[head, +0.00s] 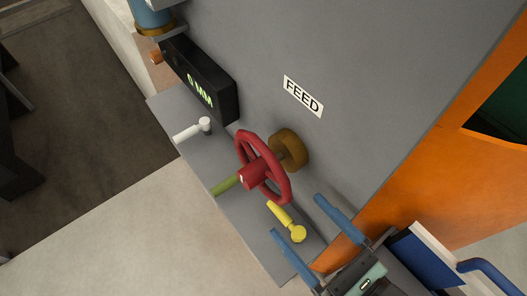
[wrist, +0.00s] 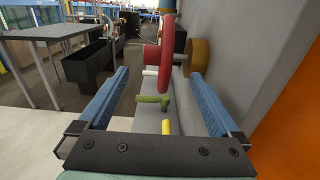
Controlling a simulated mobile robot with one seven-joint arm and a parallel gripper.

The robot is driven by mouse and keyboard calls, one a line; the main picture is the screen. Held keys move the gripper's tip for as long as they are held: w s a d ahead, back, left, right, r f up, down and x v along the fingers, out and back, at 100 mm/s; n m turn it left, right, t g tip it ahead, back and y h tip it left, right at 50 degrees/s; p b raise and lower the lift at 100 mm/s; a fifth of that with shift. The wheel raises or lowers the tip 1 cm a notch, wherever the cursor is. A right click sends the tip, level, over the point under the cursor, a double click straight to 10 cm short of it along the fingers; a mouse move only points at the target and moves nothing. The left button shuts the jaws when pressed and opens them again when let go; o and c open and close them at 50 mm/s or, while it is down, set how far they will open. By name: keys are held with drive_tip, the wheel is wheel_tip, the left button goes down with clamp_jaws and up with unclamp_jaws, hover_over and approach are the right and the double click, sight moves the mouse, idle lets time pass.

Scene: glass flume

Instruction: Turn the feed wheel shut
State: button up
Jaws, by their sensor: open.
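The red feed wheel (head: 263,168) stands edge-on from a brass-coloured boss (head: 289,150) on the grey panel, below the "FEED" label (head: 303,96). A white handle (head: 193,130), a green handle (head: 226,185) and a yellow handle (head: 287,222) sit around it on the grey ledge. My gripper (head: 299,228) is open and empty at the lower right, beside the yellow handle and apart from the wheel. In the wrist view, the wheel (wrist: 167,55) shows ahead, between and beyond the two blue fingers (wrist: 160,90).
A black display (head: 199,80) reading "0 MM" is on the panel at the upper left. The grey panel bounds the right side in the wrist view. An orange frame (head: 430,170) is at the right. Open floor (head: 110,230) lies left of the ledge.

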sight(262, 178)
drive_tip(key=p+x, duration=0.2)
drive_tip(key=x, duration=0.8)
drive_tip(key=shift+w+a+r, duration=0.1)
drive_tip(key=shift+w+a, duration=0.05)
drive_tip(key=shift+a, duration=0.15)
drive_tip(key=shift+w+a, duration=0.35)
drive_tip(key=shift+w, duration=0.2)
clamp_jaws()
